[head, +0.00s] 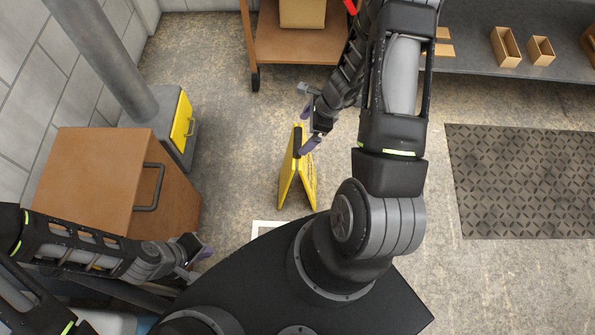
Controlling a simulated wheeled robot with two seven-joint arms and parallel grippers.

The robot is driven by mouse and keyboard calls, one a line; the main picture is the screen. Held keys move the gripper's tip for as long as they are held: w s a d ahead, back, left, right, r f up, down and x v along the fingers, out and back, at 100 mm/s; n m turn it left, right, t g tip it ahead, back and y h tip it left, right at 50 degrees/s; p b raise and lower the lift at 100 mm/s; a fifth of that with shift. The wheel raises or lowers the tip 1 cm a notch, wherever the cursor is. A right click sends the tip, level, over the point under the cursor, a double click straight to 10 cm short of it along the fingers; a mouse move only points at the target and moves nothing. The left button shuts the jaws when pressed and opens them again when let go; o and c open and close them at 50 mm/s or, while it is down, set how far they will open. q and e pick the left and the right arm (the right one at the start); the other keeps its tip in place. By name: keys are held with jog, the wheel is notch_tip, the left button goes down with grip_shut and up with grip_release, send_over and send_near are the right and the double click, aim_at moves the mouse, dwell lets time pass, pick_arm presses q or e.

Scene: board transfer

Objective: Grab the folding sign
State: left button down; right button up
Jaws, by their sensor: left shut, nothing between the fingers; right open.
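The yellow folding sign (288,180) stands upright on the floor near the middle of the head view, its two panels spread in an inverted V. My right gripper (304,130) is open at the sign's top edge, with purple-tipped fingers near it. I cannot tell whether the fingers touch the sign. My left gripper (204,256) is shut and empty at the lower left, well apart from the sign.
A brown cabinet (90,180) with a dark handle stands at the left, beside a grey post with a yellow-fronted base (182,118). A wheeled brown cart (285,45) is behind the sign. A dark patterned mat (520,180) lies at the right. A grey shelf (470,65) holds small boxes.

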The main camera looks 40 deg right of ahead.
aim_at(298, 140)
jog(key=x, duration=0.1)
jog(key=b+x, duration=0.1)
jog(key=x, duration=0.2)
jog(key=shift+s+f, duration=0.25)
jog(key=shift+w+a+f, duration=0.15)
jog(key=shift+f, duration=0.25)
jog(key=shift+c, duration=0.2)
jog(key=shift+r, duration=0.1)
jog(key=c, duration=1.8)
jog(key=shift+o, duration=0.2)
jog(key=shift+r, duration=0.1)
